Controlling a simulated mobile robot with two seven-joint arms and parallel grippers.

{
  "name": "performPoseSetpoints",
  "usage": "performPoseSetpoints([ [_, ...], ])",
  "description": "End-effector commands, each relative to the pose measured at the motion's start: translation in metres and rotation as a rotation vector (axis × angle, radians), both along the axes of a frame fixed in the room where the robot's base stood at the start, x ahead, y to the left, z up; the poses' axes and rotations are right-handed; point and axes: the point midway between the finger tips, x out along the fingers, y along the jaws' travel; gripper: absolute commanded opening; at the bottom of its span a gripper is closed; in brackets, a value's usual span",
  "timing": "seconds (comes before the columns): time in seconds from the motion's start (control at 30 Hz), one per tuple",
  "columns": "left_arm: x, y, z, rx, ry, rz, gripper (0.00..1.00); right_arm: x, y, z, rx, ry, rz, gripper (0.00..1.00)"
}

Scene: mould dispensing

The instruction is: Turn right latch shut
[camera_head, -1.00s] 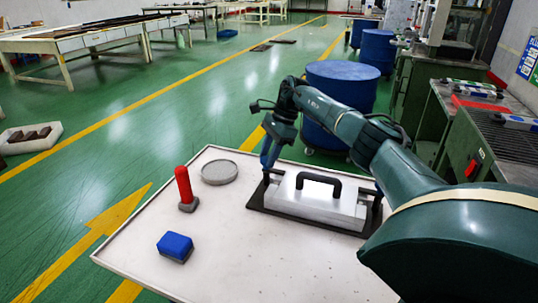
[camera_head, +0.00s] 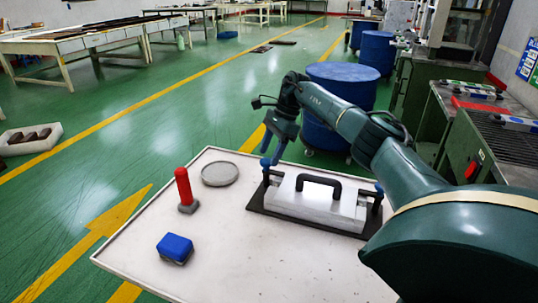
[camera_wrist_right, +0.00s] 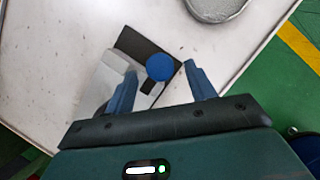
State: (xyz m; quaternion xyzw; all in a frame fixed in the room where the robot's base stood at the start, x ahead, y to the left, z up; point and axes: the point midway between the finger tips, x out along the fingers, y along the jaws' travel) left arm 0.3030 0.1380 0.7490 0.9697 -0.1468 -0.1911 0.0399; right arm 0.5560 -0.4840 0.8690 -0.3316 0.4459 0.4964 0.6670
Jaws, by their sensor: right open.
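The silver mould (camera_head: 315,203) with a black handle (camera_head: 320,182) lies on a black base plate (camera_head: 256,205) on the white table. A latch with a blue knob (camera_head: 265,162) stands at its left end; the knob also shows in the right wrist view (camera_wrist_right: 159,67). Another latch with a blue knob (camera_head: 379,189) is at its right end, partly behind my arm. My right gripper (camera_head: 272,153) is open just above the left-end knob. In the wrist view its fingers (camera_wrist_right: 159,70) flank the knob, seemingly apart from it. My left gripper is not in view.
On the white table (camera_head: 240,255) are a red-handled tool (camera_head: 183,187), a blue block (camera_head: 174,247) and a round grey dish (camera_head: 220,173). Blue drums (camera_head: 343,85) stand behind my right arm.

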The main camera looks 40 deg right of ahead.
Motion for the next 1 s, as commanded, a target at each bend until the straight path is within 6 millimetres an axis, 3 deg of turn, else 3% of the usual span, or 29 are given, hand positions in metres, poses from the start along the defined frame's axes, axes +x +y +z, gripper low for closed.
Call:
performPoseSetpoints([
  [0.3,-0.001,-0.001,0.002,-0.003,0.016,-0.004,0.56,-0.007,-0.026,0.069,0.002,-0.005,-0.003,0.55],
  [0.5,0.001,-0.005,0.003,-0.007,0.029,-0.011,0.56,-0.011,-0.038,0.098,0.001,-0.003,-0.002,0.55],
  [1.0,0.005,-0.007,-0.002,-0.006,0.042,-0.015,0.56,-0.013,-0.043,0.107,0.000,-0.001,0.000,0.55],
])
